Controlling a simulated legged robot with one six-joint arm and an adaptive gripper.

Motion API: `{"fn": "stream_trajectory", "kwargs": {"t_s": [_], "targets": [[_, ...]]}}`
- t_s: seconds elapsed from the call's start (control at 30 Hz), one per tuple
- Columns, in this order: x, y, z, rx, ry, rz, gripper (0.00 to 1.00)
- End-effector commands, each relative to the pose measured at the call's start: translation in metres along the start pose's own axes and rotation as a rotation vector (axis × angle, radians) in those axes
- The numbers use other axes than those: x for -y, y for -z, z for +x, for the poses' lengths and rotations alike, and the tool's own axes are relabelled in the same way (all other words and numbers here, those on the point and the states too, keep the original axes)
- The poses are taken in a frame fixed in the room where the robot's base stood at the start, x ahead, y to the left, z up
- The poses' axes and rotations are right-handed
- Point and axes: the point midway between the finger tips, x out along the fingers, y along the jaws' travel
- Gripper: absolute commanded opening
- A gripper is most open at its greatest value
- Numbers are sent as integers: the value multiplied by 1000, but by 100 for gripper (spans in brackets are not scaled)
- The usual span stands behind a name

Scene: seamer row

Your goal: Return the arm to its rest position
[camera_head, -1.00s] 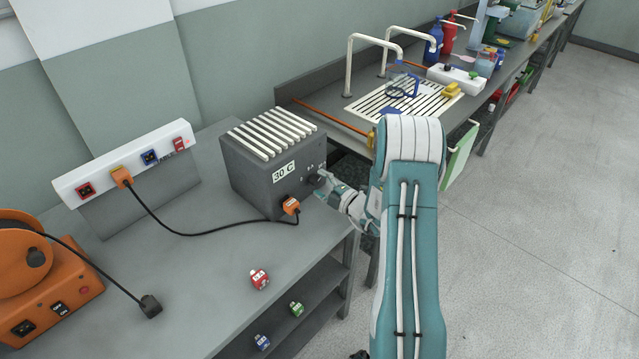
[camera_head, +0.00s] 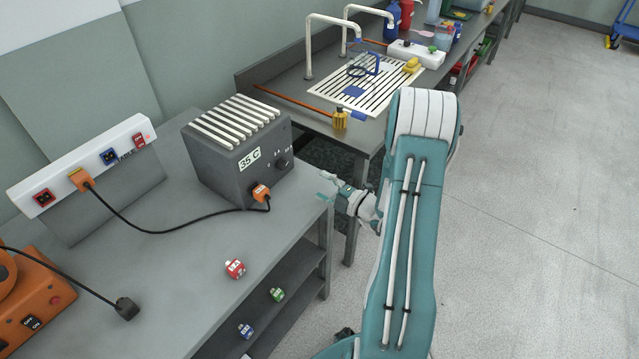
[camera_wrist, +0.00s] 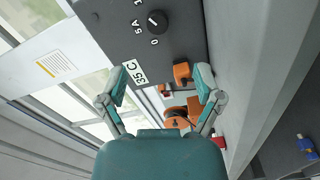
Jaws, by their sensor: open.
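My gripper (camera_head: 331,190) is open and empty, off the right front edge of the bench and apart from the grey heater box. In the wrist view my gripper (camera_wrist: 165,85) has its two fingers spread, with the box beyond them. The grey box (camera_head: 215,165) has white slats on top, a "35 C" label and a dark knob (camera_head: 282,163). The knob also shows in the wrist view (camera_wrist: 157,22), touched by nothing. An orange plug (camera_head: 261,192) sits in the box's front. My teal arm is bent, reaching out to the right of the bench.
A power strip (camera_head: 85,170) with an orange plug stands at the back left. A cable reel (camera_head: 35,300) sits at the left. A red plug (camera_head: 235,268) lies on the bench; green and blue ones are lower. A sink bench (camera_head: 300,85) stands behind.

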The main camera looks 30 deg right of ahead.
Motion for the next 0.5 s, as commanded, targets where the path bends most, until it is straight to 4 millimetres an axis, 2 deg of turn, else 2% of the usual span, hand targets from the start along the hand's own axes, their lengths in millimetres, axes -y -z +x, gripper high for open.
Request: {"fn": "stream_trajectory", "kwargs": {"t_s": [0.27,0.33,0.43,0.5], "targets": [[-1,1,1,-3,1,-5,84],[-6,8,5,-30,11,-40,84],[-20,37,16,-131,48,-174,84],[-32,68,25,-240,81,-320,84]]}}
